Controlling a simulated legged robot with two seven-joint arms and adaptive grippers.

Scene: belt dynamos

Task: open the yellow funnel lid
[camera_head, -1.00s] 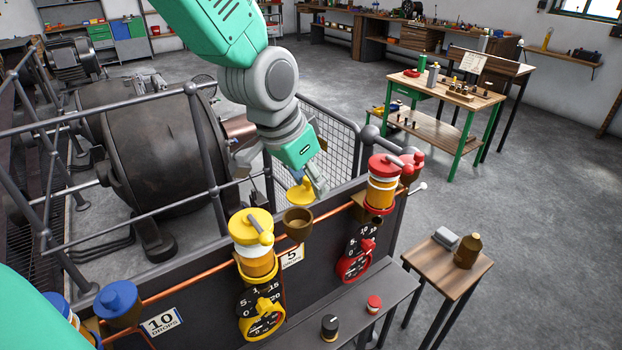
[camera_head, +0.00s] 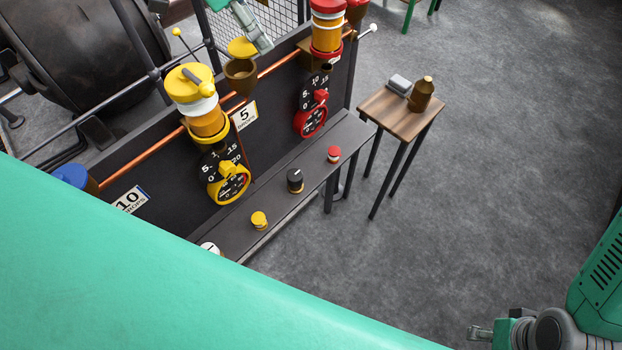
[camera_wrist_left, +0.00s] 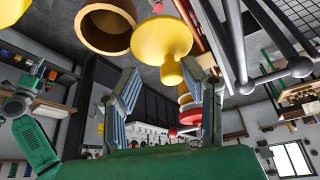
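The yellow funnel lid (camera_head: 242,48) is off the mouth of the brown funnel (camera_head: 240,77), just behind and above it; the funnel's dark inside shows. What supports the lid is hidden. My left gripper (camera_head: 262,44) is beside the lid, on its right. In the left wrist view, the lid (camera_wrist_left: 160,42) has its knob toward my left gripper (camera_wrist_left: 160,75), whose fingers are spread apart; the knob is close to one finger, and contact is unclear. The open funnel (camera_wrist_left: 103,28) is apart from the lid. My right gripper (camera_head: 480,332) is low at the right, away from the panel.
A yellow-capped cylinder (camera_head: 205,118) and a red-capped one (camera_head: 327,30) stand along the copper pipe. A blue lid (camera_head: 72,175) is at left. Several knobs sit on the grey shelf (camera_head: 275,190). A stool (camera_head: 395,115) holds a brown bottle (camera_head: 421,95). The floor right is clear.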

